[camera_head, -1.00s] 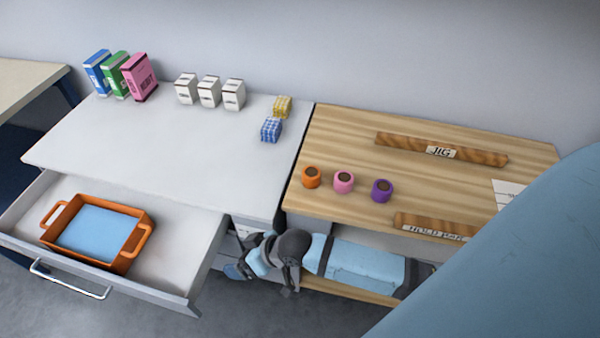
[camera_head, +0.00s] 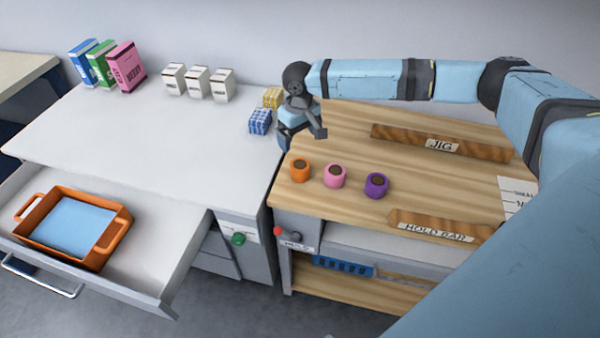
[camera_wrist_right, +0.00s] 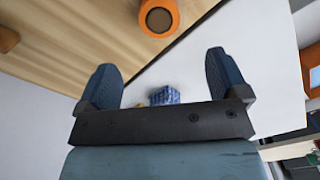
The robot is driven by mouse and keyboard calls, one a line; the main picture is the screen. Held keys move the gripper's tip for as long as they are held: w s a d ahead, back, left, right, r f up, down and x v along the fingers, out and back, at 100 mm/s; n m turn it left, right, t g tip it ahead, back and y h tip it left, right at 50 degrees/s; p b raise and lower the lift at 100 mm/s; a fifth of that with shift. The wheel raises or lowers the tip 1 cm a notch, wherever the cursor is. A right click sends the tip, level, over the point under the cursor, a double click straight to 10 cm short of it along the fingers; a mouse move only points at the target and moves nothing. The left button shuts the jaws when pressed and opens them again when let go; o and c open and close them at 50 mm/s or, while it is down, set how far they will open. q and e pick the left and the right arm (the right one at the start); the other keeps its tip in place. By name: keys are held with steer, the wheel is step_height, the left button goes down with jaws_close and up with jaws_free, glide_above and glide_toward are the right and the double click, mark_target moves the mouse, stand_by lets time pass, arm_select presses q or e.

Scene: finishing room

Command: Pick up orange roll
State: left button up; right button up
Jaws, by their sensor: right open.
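The orange roll (camera_head: 300,170) stands on the wooden bench top near its left front corner, the leftmost of three rolls. Its brown centre faces up. My right gripper (camera_head: 288,139) is above the left edge of the wooden bench, just behind the orange roll in the head view. In the right wrist view the orange roll (camera_wrist_right: 159,17) is at the top edge, beyond the spread fingers (camera_wrist_right: 163,80). The gripper is open, with nothing between its fingers, and apart from the roll. My left gripper is not in view.
A pink roll (camera_head: 335,176) and a purple roll (camera_head: 376,185) stand to the right. Wooden bars labelled JIG (camera_head: 440,144) and HOLD BAR (camera_head: 432,227) lie on the bench. A blue checked block (camera_head: 260,121) is close left of my gripper. An open drawer holds an orange tray (camera_head: 108,246).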

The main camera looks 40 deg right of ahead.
mark_target(299, 164)
step_height(299, 164, down, 14)
steer(key=shift+r, duration=0.25)
stand_by(0.3)
steer(key=shift+c, duration=0.3)
steer(key=c, duration=1)
